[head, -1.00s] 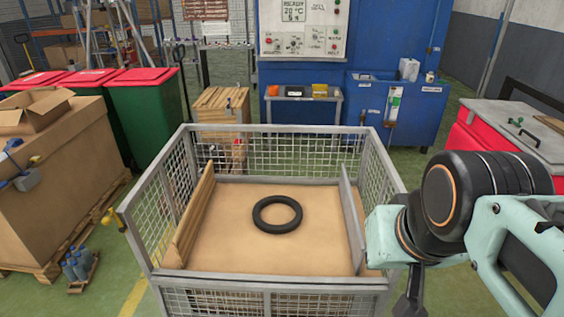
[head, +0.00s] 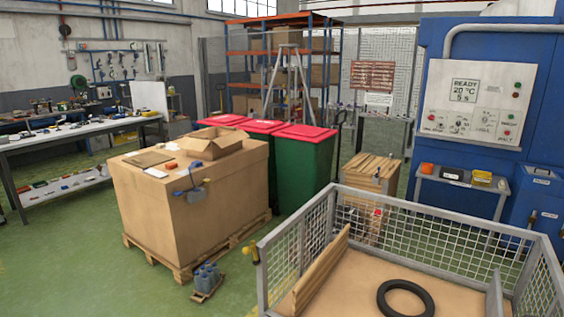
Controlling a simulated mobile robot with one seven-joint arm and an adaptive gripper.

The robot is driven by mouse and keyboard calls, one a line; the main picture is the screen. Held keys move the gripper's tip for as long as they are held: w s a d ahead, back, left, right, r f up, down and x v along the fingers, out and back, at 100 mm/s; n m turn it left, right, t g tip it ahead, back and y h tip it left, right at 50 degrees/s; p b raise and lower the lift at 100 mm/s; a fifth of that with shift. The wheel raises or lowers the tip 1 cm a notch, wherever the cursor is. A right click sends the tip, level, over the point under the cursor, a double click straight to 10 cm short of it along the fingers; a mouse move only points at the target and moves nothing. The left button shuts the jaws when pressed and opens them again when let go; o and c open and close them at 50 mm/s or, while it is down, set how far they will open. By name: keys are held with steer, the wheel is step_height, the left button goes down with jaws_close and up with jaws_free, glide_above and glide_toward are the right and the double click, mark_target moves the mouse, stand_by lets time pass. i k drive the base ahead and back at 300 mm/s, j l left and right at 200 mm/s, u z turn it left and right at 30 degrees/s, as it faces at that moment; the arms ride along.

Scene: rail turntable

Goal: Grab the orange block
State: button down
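A small orange object (head: 427,168) sits at the left end of a small grey stand (head: 460,187) in front of the blue machine in the head view. My gripper is out of view.
A mesh cage (head: 405,203) with a black ring (head: 405,298) inside stands at the front right. A large carton (head: 200,210) on a pallet and green bins with red lids (head: 307,165) stand mid-view. A workbench (head: 80,138) is at left, with green floor before it.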

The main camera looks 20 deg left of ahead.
mark_target(170, 167)
steer(key=u, duration=2.1)
steer(key=i+l+u, duration=0.1)
steer(key=i+u, duration=0.2)
steer(key=i, duration=0.7)
steer(key=i+u, duration=0.15)
steer(key=i, duration=1.05)
steer(key=i+j+z, duration=0.1)
steer(key=i+z, duration=0.35)
steer(key=i, duration=0.65)
steer(key=i+j+z, duration=0.15)
steer(key=i, duration=1.05)
steer(key=i+z, duration=0.8)
steer(key=i+j, duration=0.05)
steer(key=i, duration=0.05)
